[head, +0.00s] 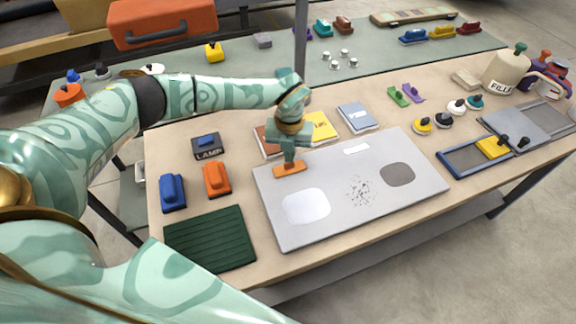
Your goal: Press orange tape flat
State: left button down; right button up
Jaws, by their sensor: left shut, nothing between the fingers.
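An orange tape strip (294,169) lies on the upper left part of a light grey panel (330,215) on the workbench. My left gripper (289,160) points down at the strip, its shut fingertips at or just above it. I cannot tell whether they touch. The fingers hide a little of the strip's middle. The panel also bears a white patch (306,206), a dark grey oval (398,174), a speckled patch (360,191) and a small white strip (356,149). My right gripper is not in view.
A blue block (172,192), an orange block (216,179) and a dark green ribbed mat (210,240) lie left of the panel. Folders in red, yellow and blue (357,116) lie behind it. A blue-edged tray (470,158) with a yellow block stands to the right.

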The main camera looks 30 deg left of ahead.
pick_arm(q)
notch_tip(320, 180, up, 6)
jog(key=p, duration=0.4)
jog(key=shift+r+p, duration=0.1)
jog(key=shift+p, duration=0.3)
jog(key=shift+s, duration=0.1)
